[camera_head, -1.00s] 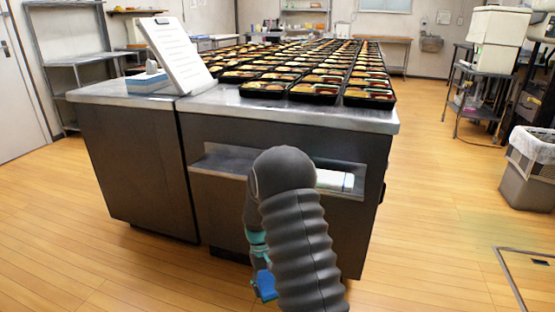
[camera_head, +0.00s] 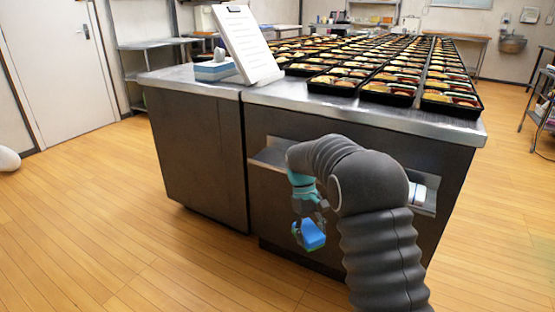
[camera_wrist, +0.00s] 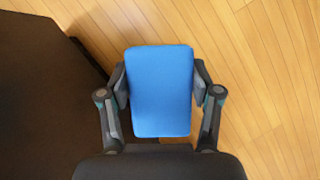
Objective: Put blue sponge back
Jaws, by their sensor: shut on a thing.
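The blue sponge (camera_head: 313,236) is a small blue block held below my gripper (camera_head: 308,216), in front of the counter's dark side panel and above the floor. In the wrist view the sponge (camera_wrist: 160,90) fills the space between the two fingers of my gripper (camera_wrist: 160,88), which press on its left and right sides. The gripper is shut on it and points downward. The floor and a dark panel edge show around it in the wrist view.
The steel counter (camera_head: 200,88) bears several bento trays (camera_head: 388,93), a leaning clipboard (camera_head: 247,45) and a blue-and-white box-like item (camera_head: 214,70) at its left end. An open shelf recess (camera_head: 268,156) in its front is partly hidden by my arm. Wood floor (camera_head: 100,200) on the left is clear.

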